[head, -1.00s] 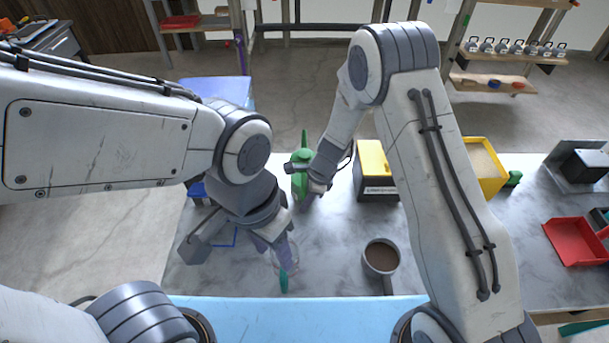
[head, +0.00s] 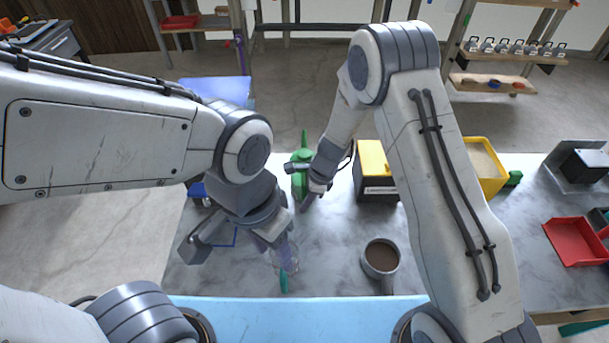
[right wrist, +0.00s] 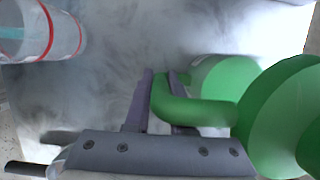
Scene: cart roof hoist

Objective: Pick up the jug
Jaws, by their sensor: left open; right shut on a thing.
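A clear, see-through jug (head: 292,262) with a teal handle (head: 284,283) stands on the grey marbled worktop near its front edge. In the right wrist view the clear jug (right wrist: 60,35) shows red rings at the upper left. My left gripper (head: 279,248) is open, its fingers over the jug; whether the handle is between them I cannot tell. My right gripper (right wrist: 165,88) is shut on the handle of a green can-like vessel (right wrist: 275,115). That green vessel (head: 300,182) is partly behind my right gripper (head: 308,198) in the head view.
A mug of brown liquid (head: 381,260) stands to the right of the jug. A yellow and black box (head: 376,185) and a yellow bin (head: 484,165) stand further back. A red tray (head: 577,242) lies at far right. Marbled worktop (head: 440,265) is partly hidden by my right arm.

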